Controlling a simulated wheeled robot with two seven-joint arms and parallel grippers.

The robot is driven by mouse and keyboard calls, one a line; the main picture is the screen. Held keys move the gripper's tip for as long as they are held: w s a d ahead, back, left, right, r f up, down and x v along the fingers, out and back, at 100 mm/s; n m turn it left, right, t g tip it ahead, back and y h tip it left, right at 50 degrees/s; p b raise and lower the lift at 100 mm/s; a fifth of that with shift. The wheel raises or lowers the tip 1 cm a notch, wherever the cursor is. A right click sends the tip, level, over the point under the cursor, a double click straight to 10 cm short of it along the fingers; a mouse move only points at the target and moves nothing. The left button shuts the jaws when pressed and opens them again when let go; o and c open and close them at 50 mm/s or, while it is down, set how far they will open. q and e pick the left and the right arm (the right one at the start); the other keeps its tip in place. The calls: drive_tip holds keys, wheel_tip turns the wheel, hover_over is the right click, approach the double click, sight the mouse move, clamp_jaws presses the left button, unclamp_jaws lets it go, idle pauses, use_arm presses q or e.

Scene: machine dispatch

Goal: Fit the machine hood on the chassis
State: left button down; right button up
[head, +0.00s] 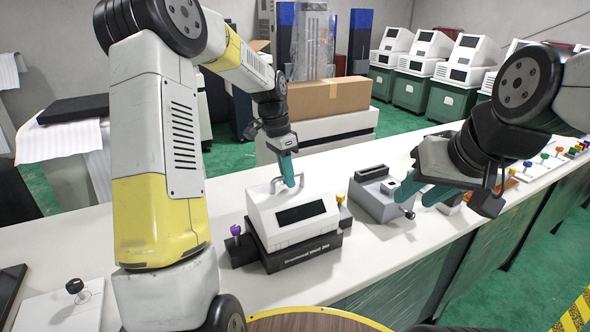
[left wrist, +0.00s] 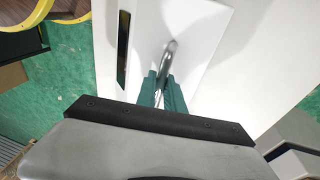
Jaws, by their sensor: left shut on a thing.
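The white machine hood (head: 262,215) with a dark front window sits over the black chassis (head: 305,254) on the long counter. I cannot tell whether its lower edge is fully seated. My left gripper (head: 290,180) is shut on the metal handle on top of the hood. In the left wrist view, the teal fingers (left wrist: 164,92) close around the handle (left wrist: 169,58), above the white hood (left wrist: 144,42). The chassis has a purple knob (head: 235,230) at its left and a yellow one at its right. My right gripper (head: 424,193) is open and empty above the counter.
A grey device (head: 380,197) with a side lever stands right of the chassis. Several coloured knobs line the counter's far right. A cardboard box (head: 325,97) is behind. A white plate with a black knob (head: 75,287) lies at the front left. The counter (head: 375,250) is clear in front.

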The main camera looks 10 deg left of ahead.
use_arm(q)
drive_tip(key=shift+f, duration=0.15)
drive_tip(key=c, duration=1.4)
unclamp_jaws()
drive_tip(key=shift+o, duration=0.2)
wheel_tip(320, 180, up, 8)
drive_tip(key=a, duration=0.1)
drive_tip(key=shift+w+a+f, duration=0.2)
drive_tip(key=shift+w, duration=0.05)
